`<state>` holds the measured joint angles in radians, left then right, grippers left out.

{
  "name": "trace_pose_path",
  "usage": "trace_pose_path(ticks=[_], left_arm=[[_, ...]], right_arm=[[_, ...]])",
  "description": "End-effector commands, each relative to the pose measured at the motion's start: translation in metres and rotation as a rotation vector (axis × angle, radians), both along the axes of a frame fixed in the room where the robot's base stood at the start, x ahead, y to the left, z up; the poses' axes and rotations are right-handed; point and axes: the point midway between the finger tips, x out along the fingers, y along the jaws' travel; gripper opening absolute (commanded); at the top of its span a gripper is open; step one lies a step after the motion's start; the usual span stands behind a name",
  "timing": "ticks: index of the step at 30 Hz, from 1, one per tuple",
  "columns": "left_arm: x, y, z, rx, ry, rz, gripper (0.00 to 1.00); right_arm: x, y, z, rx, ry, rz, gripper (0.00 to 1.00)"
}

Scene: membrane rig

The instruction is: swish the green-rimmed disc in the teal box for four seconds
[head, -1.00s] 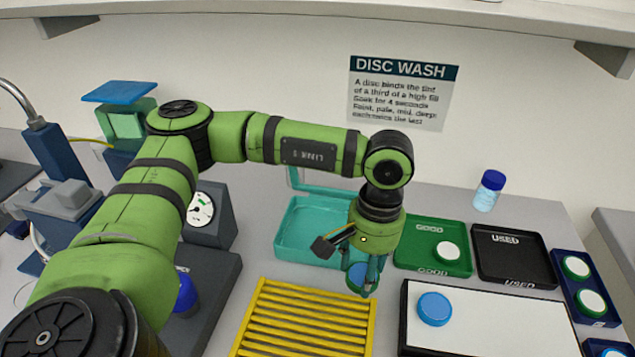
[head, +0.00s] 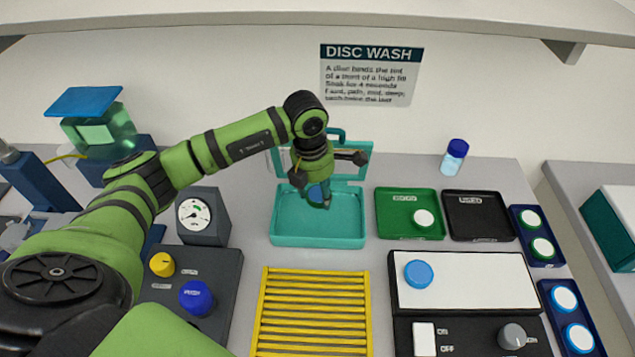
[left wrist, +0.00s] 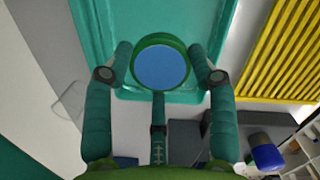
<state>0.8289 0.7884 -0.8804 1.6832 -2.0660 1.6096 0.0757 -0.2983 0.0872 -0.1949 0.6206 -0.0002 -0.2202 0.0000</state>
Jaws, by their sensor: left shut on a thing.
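A green-rimmed disc with a blue face (left wrist: 160,67) is gripped between the fingers of my left gripper (left wrist: 160,52). In the head view the disc (head: 316,193) shows at the fingertips, partly hidden by them. My left gripper (head: 322,202) points down within the outline of the teal box (head: 318,242). The box is open, with a raised lid behind. In the left wrist view the disc overlaps the box floor and its near rim (left wrist: 190,96). I cannot tell how deep in the box the disc is. My right gripper is not in view.
A yellow rack (head: 312,312) stands in front of the box. A green tray (head: 393,222) with a white-faced disc and an empty black tray (head: 480,229) are to the right. A white panel (head: 480,284) holds a blue disc. A gauge (head: 194,216) stands left.

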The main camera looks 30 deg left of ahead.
Motion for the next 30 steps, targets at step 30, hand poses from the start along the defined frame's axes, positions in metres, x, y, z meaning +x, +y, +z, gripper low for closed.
trace_pose_path(ticks=[30], left_arm=[[0.0, 0.001, -0.084, 0.0, -0.001, 0.033, 0.29]], right_arm=[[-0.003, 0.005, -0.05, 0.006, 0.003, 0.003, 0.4]])
